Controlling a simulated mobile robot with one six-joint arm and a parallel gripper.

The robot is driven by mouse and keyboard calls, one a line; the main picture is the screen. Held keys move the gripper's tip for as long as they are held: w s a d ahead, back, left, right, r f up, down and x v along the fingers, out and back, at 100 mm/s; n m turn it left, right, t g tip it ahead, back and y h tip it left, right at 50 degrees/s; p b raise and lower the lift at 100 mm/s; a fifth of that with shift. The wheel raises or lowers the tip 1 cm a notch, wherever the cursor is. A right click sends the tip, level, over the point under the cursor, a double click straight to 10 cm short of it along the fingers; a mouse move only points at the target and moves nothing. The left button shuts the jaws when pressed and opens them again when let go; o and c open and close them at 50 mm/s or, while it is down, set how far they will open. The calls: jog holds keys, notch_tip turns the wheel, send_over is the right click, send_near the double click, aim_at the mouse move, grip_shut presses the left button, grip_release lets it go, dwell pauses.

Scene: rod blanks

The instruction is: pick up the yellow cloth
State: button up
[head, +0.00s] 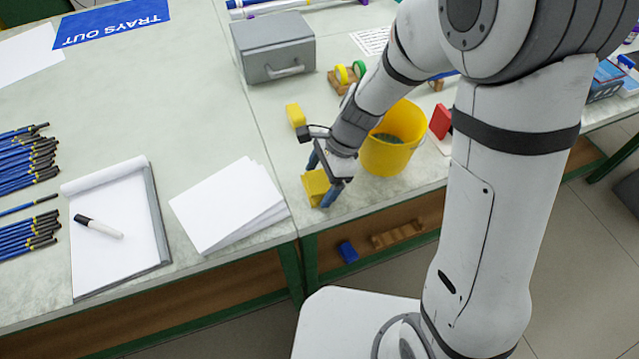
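The yellow cloth (314,186) is a small folded square on the pale bench top near its front edge. My gripper (322,177) is low at the cloth, pointing down. Its two blue-tipped fingers stand apart, one behind the cloth and one at its front right. The gripper looks open. Part of the cloth is hidden by the fingers, and I cannot tell whether they touch it.
A yellow bucket (405,125) stands close to the right of my gripper. A yellow block (296,115) lies behind the cloth. A grey box (272,50) is farther back.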

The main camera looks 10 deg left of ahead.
aim_at(321, 180)
jog(key=c, duration=0.5)
jog(key=shift+c, duration=0.2)
notch_tip(321, 180, up, 10)
jog(key=p, duration=0.1)
